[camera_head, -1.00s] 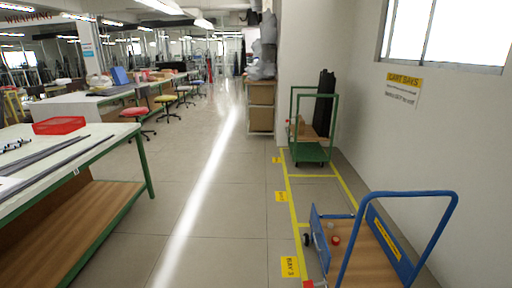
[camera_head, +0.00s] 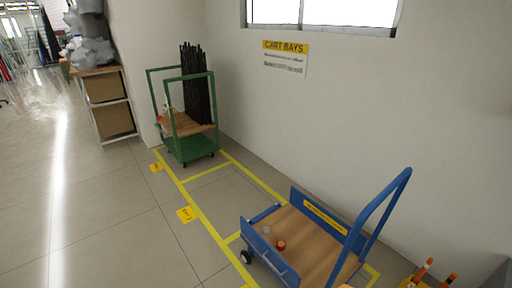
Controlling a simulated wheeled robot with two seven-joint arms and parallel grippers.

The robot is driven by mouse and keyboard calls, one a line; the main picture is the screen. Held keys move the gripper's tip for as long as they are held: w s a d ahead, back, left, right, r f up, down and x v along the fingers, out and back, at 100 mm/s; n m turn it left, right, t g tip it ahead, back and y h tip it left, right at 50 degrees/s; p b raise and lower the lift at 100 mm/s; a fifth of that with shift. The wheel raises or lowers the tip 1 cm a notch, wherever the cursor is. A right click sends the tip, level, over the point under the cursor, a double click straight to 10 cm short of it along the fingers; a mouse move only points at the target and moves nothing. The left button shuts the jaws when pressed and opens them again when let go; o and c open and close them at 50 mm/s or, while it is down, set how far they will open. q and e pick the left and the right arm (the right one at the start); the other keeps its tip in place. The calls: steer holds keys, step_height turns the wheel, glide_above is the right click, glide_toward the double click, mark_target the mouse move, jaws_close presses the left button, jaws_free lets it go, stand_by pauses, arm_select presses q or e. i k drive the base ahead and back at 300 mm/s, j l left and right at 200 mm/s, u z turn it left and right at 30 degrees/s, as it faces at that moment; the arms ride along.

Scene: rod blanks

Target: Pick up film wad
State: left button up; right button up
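A small pale, whitish lump (camera_head: 266,230) lies on the wooden deck of the blue cart (camera_head: 338,230), near its left end; it may be the film wad, but it is too small to tell. A small red round thing (camera_head: 281,245) lies just beside it. Grey, crumpled film-like bundles (camera_head: 90,48) sit on top of a shelf unit at the upper left. Neither of my grippers is in view.
A green cart (camera_head: 190,148) with dark upright rods (camera_head: 197,90) stands by the wall in a yellow-taped bay. The shelf unit (camera_head: 104,103) stands left of it. Orange-tipped objects (camera_head: 423,270) are at the lower right. The floor (camera_head: 110,215) at left is clear.

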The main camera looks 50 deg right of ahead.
mark_target(267, 229)
steer(key=i+z, duration=0.45)
steer(key=i+j+z, duration=0.15)
steer(key=i+z, duration=0.3)
steer(key=i+j+z, duration=0.25)
steer(key=z, duration=0.2)
